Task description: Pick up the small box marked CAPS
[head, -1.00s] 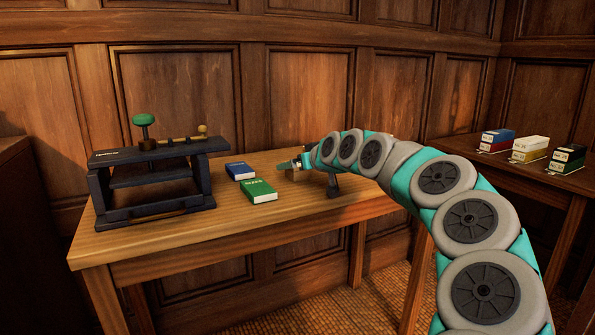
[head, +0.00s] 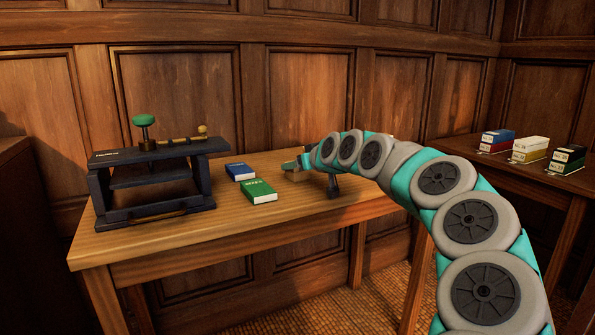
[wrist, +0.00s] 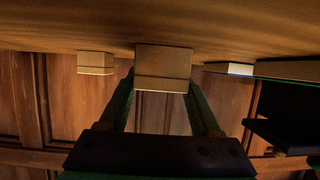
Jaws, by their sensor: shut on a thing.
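My gripper (wrist: 163,100) is shut on a small tan box (wrist: 163,68), one finger on each side of it. The box is at the table top, which appears along the upper edge of the wrist view. I cannot read any marking on it, so I cannot tell whether it says CAPS. In the head view, a tan box (head: 295,177) shows at the end of my arm, partly hidden by it. A second tan box (wrist: 95,63) stands apart, to the left in the wrist view.
A blue box (head: 240,171) and a green box (head: 258,191) lie on the wooden table (head: 240,228), left of my gripper. A dark press with a green knob (head: 150,180) stands at the table's left. Several boxes (head: 530,149) are on another table at right.

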